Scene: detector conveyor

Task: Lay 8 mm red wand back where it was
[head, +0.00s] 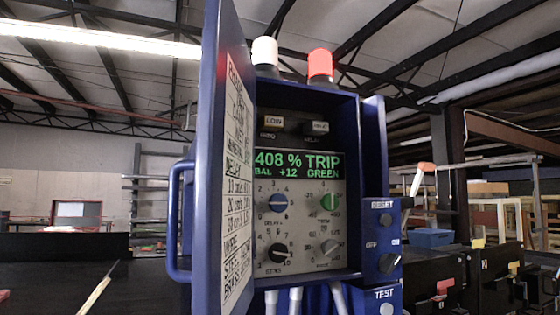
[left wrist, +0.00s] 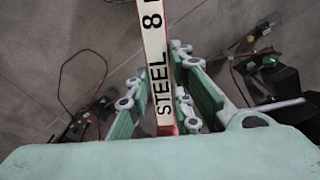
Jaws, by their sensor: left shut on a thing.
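In the left wrist view my left gripper (left wrist: 166,92) is shut on the red wand (left wrist: 155,60). The wand shows as a white strip lettered "STEEL 8" with a red end near the palm. It runs up between the green finger pads and out of the top of the picture, so its far end is hidden. Dark floor shows below it. I cannot make out my left gripper in the head view. My right gripper is in neither view.
A blue detector cabinet (head: 372,150) stands ahead, its door (head: 208,160) open to the left. Its display (head: 297,165) reads "408 % TRIP". Reset and test boxes (head: 383,218) are at its right. A thin tan stick (head: 97,292) shows at lower left.

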